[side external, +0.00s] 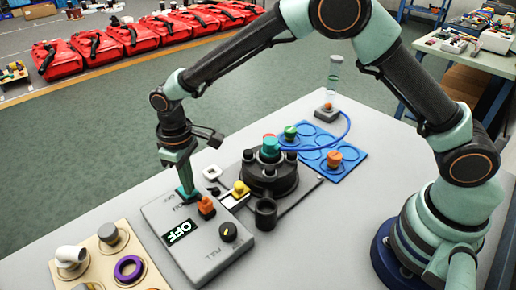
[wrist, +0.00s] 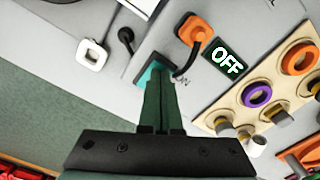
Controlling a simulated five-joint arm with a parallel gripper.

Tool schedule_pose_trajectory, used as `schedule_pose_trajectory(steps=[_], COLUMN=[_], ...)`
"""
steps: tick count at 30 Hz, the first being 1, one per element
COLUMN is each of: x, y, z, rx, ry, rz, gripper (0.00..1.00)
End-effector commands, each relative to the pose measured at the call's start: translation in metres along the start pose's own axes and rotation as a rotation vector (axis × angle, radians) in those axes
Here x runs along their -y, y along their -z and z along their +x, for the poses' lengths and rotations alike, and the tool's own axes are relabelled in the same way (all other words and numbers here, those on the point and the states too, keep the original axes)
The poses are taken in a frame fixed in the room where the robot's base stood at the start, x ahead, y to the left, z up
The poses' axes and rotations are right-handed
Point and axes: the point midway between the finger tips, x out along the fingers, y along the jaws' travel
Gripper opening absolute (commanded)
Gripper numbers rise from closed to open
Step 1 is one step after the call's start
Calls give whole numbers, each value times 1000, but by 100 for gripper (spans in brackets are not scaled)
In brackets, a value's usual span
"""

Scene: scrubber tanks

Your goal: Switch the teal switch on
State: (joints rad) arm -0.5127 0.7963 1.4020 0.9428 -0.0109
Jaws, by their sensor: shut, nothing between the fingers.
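The grey control box (side external: 213,250) lies on the table, with a lit display (side external: 177,232) reading OFF. My gripper (side external: 186,192) points down at the far end of the box, fingers shut with nothing between them. In the wrist view, the fingertips (wrist: 157,80) are at a teal piece (wrist: 146,76), which looks like the teal switch. The fingers hide most of it; I cannot tell its position or whether they touch it. The display also reads OFF in the wrist view (wrist: 226,60).
An orange plug (side external: 206,206) stands close beside the fingers, and a dark knob (side external: 228,231) sits nearer the front. A black fixture (side external: 270,180) with a teal top stands right of the box. A beige board (side external: 118,262) with rings and pegs is at the left front.

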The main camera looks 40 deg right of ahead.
Motion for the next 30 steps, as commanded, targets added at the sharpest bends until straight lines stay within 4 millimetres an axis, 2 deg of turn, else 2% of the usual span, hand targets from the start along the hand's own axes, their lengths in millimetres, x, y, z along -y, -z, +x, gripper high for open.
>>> schedule_pose_trajectory(steps=[17, 30], x=[0, 0], y=[0, 0], z=[7, -21], rx=[1, -1], ry=[0, 0], rz=[0, 0], gripper=[0, 0])
